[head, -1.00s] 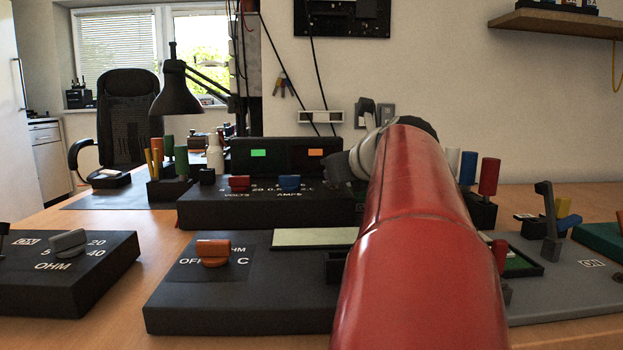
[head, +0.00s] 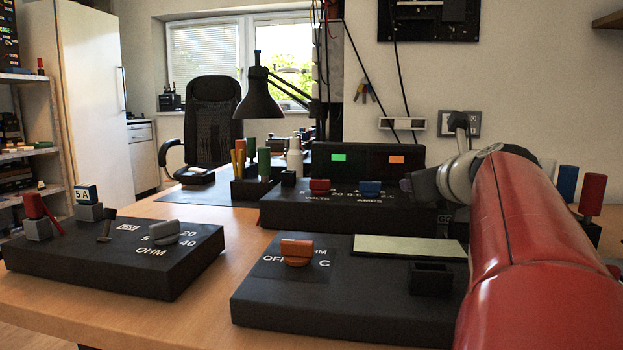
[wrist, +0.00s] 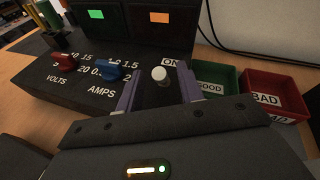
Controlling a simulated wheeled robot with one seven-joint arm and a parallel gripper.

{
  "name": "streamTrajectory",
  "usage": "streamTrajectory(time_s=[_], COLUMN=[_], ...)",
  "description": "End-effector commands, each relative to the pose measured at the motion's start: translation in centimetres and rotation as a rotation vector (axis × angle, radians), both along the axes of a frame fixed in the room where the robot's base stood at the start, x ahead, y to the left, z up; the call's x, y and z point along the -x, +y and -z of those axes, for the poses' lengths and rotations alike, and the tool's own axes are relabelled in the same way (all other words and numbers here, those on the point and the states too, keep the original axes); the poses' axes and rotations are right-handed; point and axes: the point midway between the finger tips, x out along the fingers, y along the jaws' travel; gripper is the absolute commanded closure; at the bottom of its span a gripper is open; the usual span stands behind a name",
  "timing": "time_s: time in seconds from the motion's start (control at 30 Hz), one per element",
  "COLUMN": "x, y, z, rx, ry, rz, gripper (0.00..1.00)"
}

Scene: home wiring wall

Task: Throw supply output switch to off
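The power supply (head: 330,215) is a black unit with a green and an orange display, a red VOLTS knob (wrist: 65,62) and a blue AMPS knob (wrist: 108,70). Its output switch (wrist: 160,74) shows in the wrist view as a white-tipped lever beside an ON label (wrist: 171,62). My gripper (wrist: 158,88) is open, with one purple finger on each side of the lever. I cannot tell whether either finger touches it. In the head view my arm covers the right end of the supply, and the switch is not clearly seen.
A GOOD tray (wrist: 214,87) and a red BAD tray (wrist: 268,98) stand right of the supply. In front are a black meter box with an orange knob (head: 296,252) and an OHM box (head: 100,258) at left. A desk lamp (head: 259,100) stands behind.

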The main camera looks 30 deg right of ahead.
Motion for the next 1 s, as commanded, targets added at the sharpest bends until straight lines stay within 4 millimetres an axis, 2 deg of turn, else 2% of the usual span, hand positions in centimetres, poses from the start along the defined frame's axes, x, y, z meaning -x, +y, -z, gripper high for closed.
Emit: streamTrajectory(time_s=[0.27,0.37,0.7,1.0], x=[0.2,1.1,6.0,7.0], y=[0.1,0.4,2.5,2.9], z=[0.0,-0.4,-1.8,-1.9], rx=[0.0,0.0,0.001,0.0], ry=[0.001,0.0,-0.001,0.001], rz=[0.0,0.001,0.001,0.0], gripper=[0.63,0.63,0.63,0.63])
